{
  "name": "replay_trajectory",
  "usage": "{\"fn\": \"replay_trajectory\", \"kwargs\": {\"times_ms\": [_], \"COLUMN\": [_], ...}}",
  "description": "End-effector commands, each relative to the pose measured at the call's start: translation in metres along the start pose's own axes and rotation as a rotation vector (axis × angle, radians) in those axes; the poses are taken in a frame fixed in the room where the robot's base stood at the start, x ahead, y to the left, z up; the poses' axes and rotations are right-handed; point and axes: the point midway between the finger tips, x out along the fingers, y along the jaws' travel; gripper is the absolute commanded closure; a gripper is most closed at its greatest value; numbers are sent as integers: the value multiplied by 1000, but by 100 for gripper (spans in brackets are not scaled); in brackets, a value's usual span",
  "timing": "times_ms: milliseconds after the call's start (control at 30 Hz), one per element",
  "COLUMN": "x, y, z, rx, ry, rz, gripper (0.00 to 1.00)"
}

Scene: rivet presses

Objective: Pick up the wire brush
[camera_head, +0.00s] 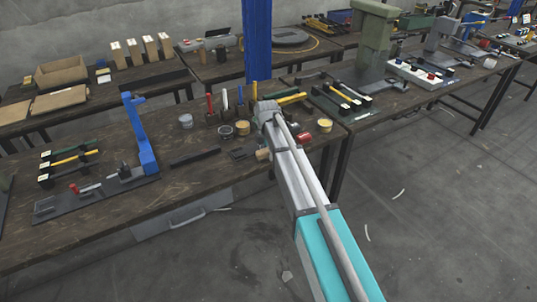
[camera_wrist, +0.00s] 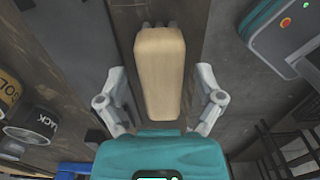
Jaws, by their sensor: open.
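The wire brush (camera_wrist: 160,70) shows in the wrist view as a long pale wooden block, with a little dark material at its far end. My gripper (camera_wrist: 161,88) is open, with one grey finger on each side of the brush and a visible gap to both. The teal gripper body lies below the brush's near end. In the head view a small tan wooden end, apparently the brush (camera_head: 263,155), shows at the workbench's front edge, left of my arm. My gripper cannot be made out in the head view; my arm hides that area.
Labelled cans (camera_wrist: 35,120) stand left of my gripper in the wrist view. On the workbench (camera_head: 95,218), a blue press (camera_head: 145,145) stands to the left. A red tin (camera_head: 304,138) and a yellow tin (camera_head: 325,125) are right of my arm. A blue post (camera_head: 258,45) rises behind.

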Motion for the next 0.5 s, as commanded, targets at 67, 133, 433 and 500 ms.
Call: {"fn": "replay_trajectory", "kwargs": {"times_ms": [67, 133, 433, 500], "x": [1, 1, 0, 0], "y": [0, 0, 0, 0], "z": [0, 0, 0, 0], "rx": [0, 0, 0, 0], "ry": [0, 0, 0, 0], "rz": [0, 0, 0, 0], "gripper": [14, 14, 29, 42]}}
